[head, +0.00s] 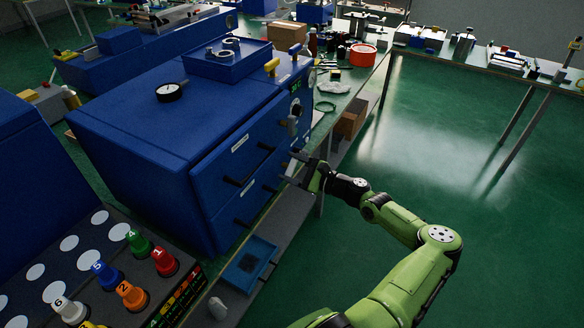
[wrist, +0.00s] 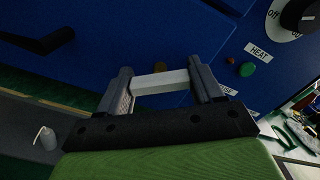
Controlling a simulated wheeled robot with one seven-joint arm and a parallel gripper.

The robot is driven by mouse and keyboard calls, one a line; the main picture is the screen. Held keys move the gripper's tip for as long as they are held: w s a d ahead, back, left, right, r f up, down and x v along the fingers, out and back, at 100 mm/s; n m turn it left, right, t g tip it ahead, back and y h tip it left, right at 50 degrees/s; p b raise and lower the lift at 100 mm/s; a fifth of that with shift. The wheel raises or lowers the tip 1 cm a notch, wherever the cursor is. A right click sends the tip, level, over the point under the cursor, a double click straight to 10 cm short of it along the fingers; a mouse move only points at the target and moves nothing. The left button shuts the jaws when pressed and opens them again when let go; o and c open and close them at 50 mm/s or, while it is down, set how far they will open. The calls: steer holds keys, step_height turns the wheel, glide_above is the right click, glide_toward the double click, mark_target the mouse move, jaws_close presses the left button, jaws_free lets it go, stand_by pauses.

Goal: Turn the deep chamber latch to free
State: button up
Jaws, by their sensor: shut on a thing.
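A pale grey bar (wrist: 160,83), which looks like the latch handle, lies crosswise between the fingers of my gripper (wrist: 163,92) in the wrist view. The fingers are shut on its two ends. A small brass-coloured piece (wrist: 160,66) shows just behind the bar, against the blue front. In the head view my gripper (head: 297,168) is at the right end of the blue machine's front (head: 230,165), below the dial. The bar is too small there to read its angle, and I cannot read a latch mark.
A black knob (wrist: 300,15) marked "off", a "HEAT" label (wrist: 258,51) and a green button (wrist: 247,69) sit right of the fingers. Dark drawer handles (head: 238,181) stick out to the left. A blue tray (head: 248,265) lies below. Open green floor (head: 440,140) is right.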

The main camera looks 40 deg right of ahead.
steer(key=n+b, duration=0.1)
steer(key=n, duration=0.4)
steer(key=shift+f+n+b, duration=0.1)
steer(key=shift+n+b, duration=0.2)
steer(key=n+b, duration=0.2)
steer(key=n, duration=0.3)
steer(key=shift+a, duration=0.1)
steer(key=shift+n+b, duration=0.3)
steer(key=shift+n, duration=0.1)
steer(key=o, duration=1)
steer(key=shift+o, duration=0.2)
steer(key=p+v, duration=0.1)
steer(key=v, duration=1.4)
steer(key=shift+s+p, duration=0.35)
steer(key=shift+p, duration=0.05)
